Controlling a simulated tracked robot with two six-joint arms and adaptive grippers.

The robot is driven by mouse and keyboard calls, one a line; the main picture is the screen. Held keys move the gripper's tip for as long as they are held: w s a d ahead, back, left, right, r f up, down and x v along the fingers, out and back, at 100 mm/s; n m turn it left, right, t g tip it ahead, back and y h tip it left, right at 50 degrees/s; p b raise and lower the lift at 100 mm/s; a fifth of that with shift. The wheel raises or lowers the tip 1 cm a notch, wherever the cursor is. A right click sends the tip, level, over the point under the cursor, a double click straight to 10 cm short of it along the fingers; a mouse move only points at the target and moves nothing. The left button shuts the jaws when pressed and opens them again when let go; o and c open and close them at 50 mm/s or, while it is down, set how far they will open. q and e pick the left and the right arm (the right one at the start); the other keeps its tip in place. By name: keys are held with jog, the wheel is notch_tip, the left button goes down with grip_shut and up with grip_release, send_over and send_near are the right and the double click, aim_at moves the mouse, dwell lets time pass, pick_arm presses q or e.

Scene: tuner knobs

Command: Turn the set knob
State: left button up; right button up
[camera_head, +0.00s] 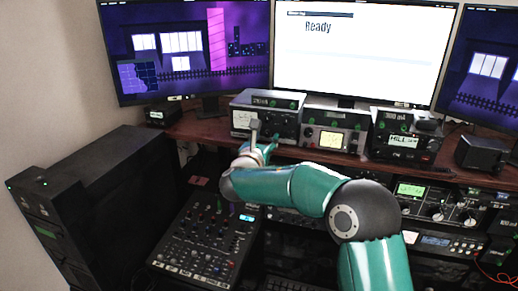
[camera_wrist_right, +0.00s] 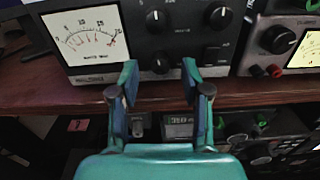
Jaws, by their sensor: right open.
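A tuner box (camera_head: 240,119) with a needle meter stands on the desk shelf below the middle monitor. In the right wrist view its front panel (camera_wrist_right: 185,40) shows a white meter (camera_wrist_right: 88,35) at left and black knobs at right. Two are upper knobs (camera_wrist_right: 155,20) and (camera_wrist_right: 220,17); a smaller lower knob (camera_wrist_right: 160,63) sits between my fingertips in the picture. The labels are too small to tell which is the set knob. My right gripper (camera_wrist_right: 160,78) is open and empty, pointing at the panel. In the head view my right gripper (camera_head: 256,138) is just in front of the box.
A second meter box (camera_head: 330,134) and a radio (camera_head: 405,135) stand to the right on the shelf. The shelf's front edge (camera_wrist_right: 260,88) runs below the panel. A mixer (camera_head: 200,240) lies below, with a black cabinet (camera_head: 90,200) at left.

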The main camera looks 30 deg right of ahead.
jog(key=v, duration=1.1)
jog(key=shift+a, duration=0.1)
